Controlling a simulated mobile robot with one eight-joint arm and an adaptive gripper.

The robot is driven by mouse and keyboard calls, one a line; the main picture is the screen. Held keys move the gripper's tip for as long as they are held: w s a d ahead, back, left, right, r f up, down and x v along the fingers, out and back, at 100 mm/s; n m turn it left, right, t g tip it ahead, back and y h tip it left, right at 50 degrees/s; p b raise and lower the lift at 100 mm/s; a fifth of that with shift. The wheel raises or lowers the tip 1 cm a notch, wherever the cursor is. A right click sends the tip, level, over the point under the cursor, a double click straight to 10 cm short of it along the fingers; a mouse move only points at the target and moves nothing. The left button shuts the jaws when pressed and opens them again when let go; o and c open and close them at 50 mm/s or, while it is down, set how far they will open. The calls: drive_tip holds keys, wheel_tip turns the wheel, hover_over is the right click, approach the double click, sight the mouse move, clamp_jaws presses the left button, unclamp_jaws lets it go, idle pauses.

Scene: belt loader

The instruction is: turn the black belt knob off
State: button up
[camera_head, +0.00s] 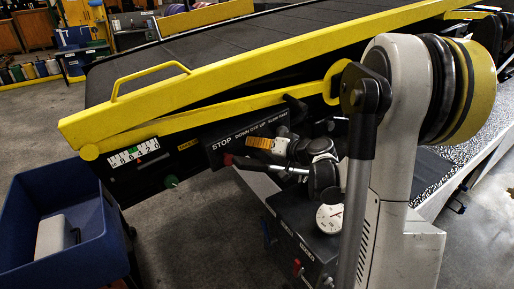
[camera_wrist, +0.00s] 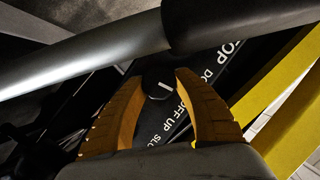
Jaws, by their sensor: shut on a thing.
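The black belt knob (camera_wrist: 160,88) shows in the wrist view as a round dark cap with a short white pointer line. It stands by the printed words on the black control panel (camera_head: 225,147), which reads STOP, DOWN OFF UP and SLOW FAST. My gripper (camera_wrist: 158,80) has one orange finger on each side of the knob and is shut on it. In the head view an orange finger of my gripper (camera_head: 262,143) shows in front of the panel. There, I cannot make out the knob behind my gripper and arm.
A yellow rail (camera_head: 220,75) runs along the belt above the panel. A red-tipped lever (camera_head: 229,159) sticks out near STOP. A white gauge (camera_head: 329,218) is on the lower box. A blue bin (camera_head: 60,255) stands left; open floor (camera_head: 185,240) lies between.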

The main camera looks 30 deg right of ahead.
drive_tip(key=shift+m+y+b, duration=0.4)
drive_tip(key=shift+m, duration=0.2)
drive_tip(key=o, duration=1.2)
drive_tip(key=v, duration=1.2)
drive_tip(key=shift+f, duration=0.15)
